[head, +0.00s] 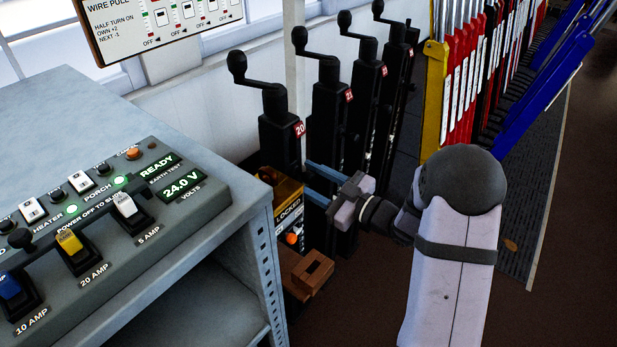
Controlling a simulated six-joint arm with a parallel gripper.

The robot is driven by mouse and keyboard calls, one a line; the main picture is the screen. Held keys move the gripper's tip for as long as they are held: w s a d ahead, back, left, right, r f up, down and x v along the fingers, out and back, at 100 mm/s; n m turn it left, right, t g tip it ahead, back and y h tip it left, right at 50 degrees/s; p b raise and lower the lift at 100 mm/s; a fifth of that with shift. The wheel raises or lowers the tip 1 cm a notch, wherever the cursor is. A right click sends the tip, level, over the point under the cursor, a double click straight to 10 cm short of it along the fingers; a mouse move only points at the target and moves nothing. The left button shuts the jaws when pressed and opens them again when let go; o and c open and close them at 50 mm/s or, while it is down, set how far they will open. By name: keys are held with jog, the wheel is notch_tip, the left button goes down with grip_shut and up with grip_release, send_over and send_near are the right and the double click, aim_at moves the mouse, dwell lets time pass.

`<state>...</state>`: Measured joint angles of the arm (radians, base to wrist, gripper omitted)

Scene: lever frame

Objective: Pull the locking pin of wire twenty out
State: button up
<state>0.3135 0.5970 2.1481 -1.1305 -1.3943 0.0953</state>
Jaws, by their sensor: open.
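The wire twenty post (278,140) is a black upright with a crank on top and a red tag reading 20. At its foot is a yellow housing (284,187) with a plate reading LOCKED, partly covered by my gripper. A small orange part (292,238) shows below that plate; I cannot tell whether it is the locking pin. My gripper (308,181) is open, its two blue fingers pointing left toward the post just above the LOCKED plate. Nothing is visible between the fingers. Whether they touch the housing or post cannot be told.
More black crank posts, one tagged 21 (331,110), stand in a row behind. A grey bench (120,110) with a switch panel (105,235) fills the left. A brown block (313,272) lies low below the gripper. Yellow, red, black and blue levers (470,80) stand right.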

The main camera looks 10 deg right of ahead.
jog(key=shift+c, duration=0.5)
grip_shut()
jog(key=shift+v, duration=1.15)
jog(key=shift+s+d+f, duration=0.1)
jog(key=shift+f, duration=0.05)
jog(key=shift+o, duration=0.5)
grip_release()
jog(key=shift+s+d, duration=0.1)
jog(key=shift+d, duration=0.05)
jog(key=v, duration=0.7)
